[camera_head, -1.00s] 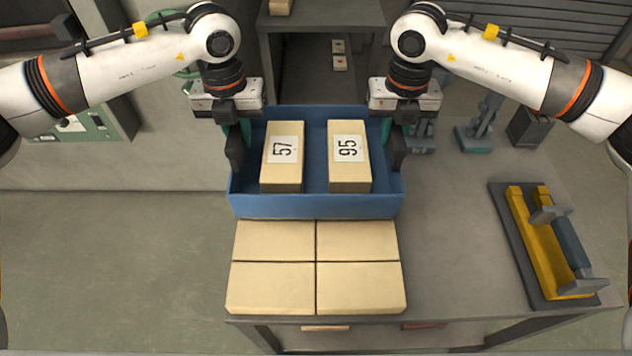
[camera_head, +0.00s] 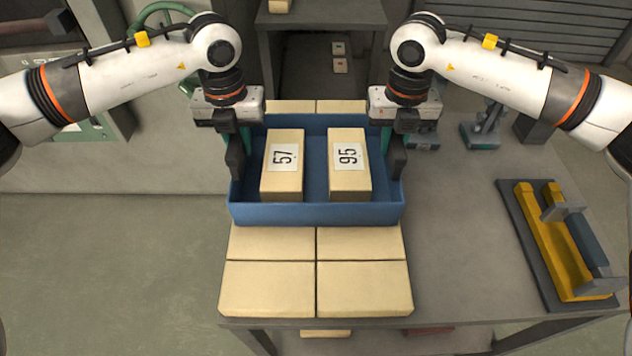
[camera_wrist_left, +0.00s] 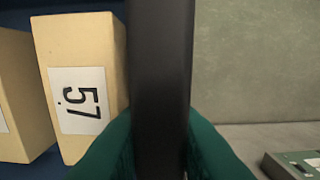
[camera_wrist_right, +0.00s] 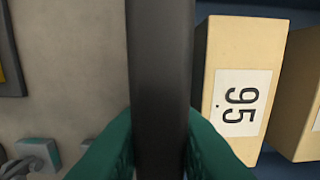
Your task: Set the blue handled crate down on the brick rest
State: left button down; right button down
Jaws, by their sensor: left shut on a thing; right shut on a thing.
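The blue handled crate (camera_head: 316,213) is at the middle of the head view, holding a block marked 57 (camera_head: 282,182) and a block marked 95 (camera_head: 350,182). My left gripper (camera_head: 236,155) is shut on the crate's left handle, and my right gripper (camera_head: 397,155) is shut on its right handle. The dark handles fill the middle of both wrist views, between teal fingers. The brick rest (camera_head: 267,288) of cream bricks shows in front of the crate and in a strip behind it. The crate is over the rest and looks level; whether it touches the bricks is hidden.
The grey table (camera_head: 455,230) is clear just right of the bricks. A dark board with a yellow fixture (camera_head: 545,240) lies at the right. Teal-based tools (camera_head: 480,138) stand at the back right. A grey shelf (camera_head: 320,18) stands behind.

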pick_arm(q)
jog(key=c, duration=1.7)
grip_release()
jog(key=shift+a+f, duration=0.1)
jog(key=shift+f, duration=0.15)
pick_arm(e)
jog(key=c, duration=1.7)
grip_release()
jog(key=shift+d+f, duration=0.1)
jog(key=shift+f, duration=0.15)
pick_arm(q)
jog(key=o, duration=0.3)
jog(key=shift+r, duration=0.1)
pick_arm(e)
jog(key=o, duration=0.3)
jog(key=shift+r, duration=0.1)
pick_arm(q)
jog(key=shift+o, duration=0.6)
jog(key=shift+s, duration=0.1)
pick_arm(e)
jog(key=shift+o, duration=0.6)
jog(key=shift+s, duration=0.15)
pick_arm(q)
jog(key=shift+r, duration=0.1)
